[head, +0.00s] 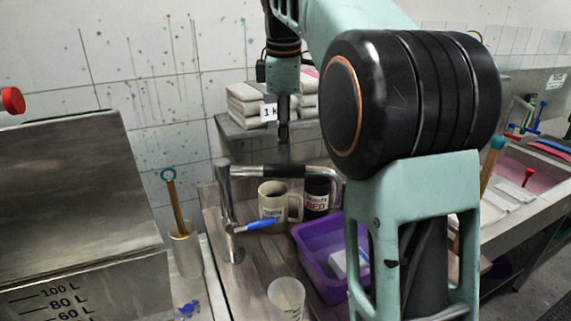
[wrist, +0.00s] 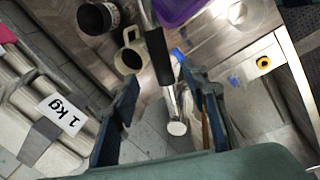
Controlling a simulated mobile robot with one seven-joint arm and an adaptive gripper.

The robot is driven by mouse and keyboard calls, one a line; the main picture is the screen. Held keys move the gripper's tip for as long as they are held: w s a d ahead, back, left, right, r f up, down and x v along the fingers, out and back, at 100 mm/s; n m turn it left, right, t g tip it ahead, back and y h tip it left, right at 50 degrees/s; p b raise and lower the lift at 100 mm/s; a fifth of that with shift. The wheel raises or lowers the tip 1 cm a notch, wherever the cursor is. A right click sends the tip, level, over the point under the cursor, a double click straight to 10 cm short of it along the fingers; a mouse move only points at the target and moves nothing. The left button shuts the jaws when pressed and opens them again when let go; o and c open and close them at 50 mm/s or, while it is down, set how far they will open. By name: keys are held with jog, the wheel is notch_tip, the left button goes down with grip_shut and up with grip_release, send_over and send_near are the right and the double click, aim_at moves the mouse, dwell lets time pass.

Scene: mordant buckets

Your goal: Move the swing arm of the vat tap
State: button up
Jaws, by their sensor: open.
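The vat tap has a chrome post (head: 228,212) with a blue lever (head: 255,225). Its swing arm (head: 268,171) runs right from the post, with a black sleeve and a bent chrome end. In the wrist view the swing arm's black sleeve (wrist: 158,57) and a chrome end with a pale round cap show between the fingers. My gripper (head: 283,138) is open and empty, pointing down above the black sleeve in the head view. Its fingers also frame the arm in the wrist view (wrist: 162,85). I cannot tell the exact height gap.
A purple tub (head: 322,262) is at right, a clear beaker (head: 286,298) in front. Folded cloth stacks (head: 245,104) labelled 1 kg lie behind. A steel vat (head: 80,200) is at left.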

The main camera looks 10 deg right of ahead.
aim_at(285, 166)
jog(key=f, duration=0.3)
jog(key=w+f, duration=0.1)
jog(key=f, duration=0.5)
jog(key=shift+w+d+f+b, duration=0.2)
jog(key=shift+w+b, duration=0.1)
jog(key=shift+w, duration=0.1)
grip_shut()
